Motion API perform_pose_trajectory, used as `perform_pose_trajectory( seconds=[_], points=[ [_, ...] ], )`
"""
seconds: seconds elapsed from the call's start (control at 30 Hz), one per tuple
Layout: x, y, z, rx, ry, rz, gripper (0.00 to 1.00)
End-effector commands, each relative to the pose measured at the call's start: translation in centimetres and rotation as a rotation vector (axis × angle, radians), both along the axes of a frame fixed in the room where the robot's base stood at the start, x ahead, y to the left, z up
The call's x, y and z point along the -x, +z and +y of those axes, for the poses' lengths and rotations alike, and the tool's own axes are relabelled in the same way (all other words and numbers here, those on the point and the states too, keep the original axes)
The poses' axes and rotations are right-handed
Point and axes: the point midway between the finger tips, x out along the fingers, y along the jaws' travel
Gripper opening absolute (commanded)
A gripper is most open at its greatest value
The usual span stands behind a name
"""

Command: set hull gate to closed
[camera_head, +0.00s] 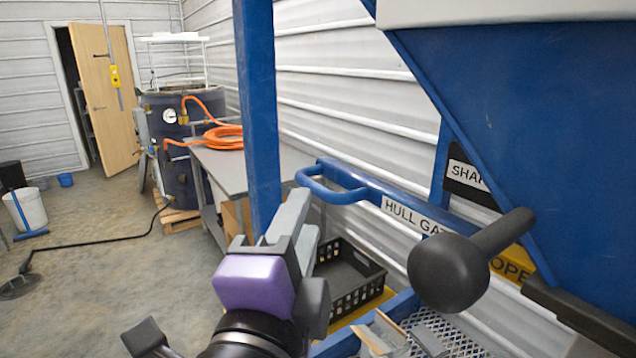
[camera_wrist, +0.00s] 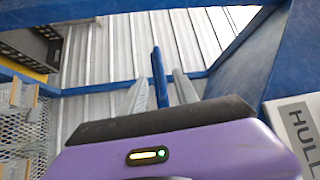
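The hull gate bar (camera_head: 397,203) is blue and carries a white "HULL GATE" label. A blue loop handle (camera_head: 330,182) is at its left end. A yellow label reading "OPE" (camera_head: 512,262) shows on the right, partly hidden by a dark knob. My gripper (camera_head: 298,212) is just below and left of the loop handle in the head view. In the wrist view its two grey fingers (camera_wrist: 163,90) are apart, with a blue bar (camera_wrist: 158,70) showing between them. I cannot tell whether they touch it. The "HULL" label (camera_wrist: 293,122) is at the right.
The blue hopper (camera_head: 530,110) fills the right side. A dark rounded knob (camera_head: 450,272) sticks out before it. A blue post (camera_head: 255,100) stands behind my gripper. A black crate (camera_head: 352,282) and mesh (camera_head: 450,335) lie below. Open floor (camera_head: 110,270) is at the left.

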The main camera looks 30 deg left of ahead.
Motion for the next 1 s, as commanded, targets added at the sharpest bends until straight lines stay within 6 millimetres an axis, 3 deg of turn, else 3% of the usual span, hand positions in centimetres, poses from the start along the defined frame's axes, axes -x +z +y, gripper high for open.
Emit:
perform_pose_trajectory(
  seconds=[0.6,0.97,1.0],
  points=[
    [-7.0,1.2,1.8,-0.011,0.003,0.002,0.36],
    [-7.4,1.0,2.0,-0.011,0.004,0.0,0.36],
    [-7.4,1.0,2.0,-0.011,0.004,0.0,0.28]
  ],
)
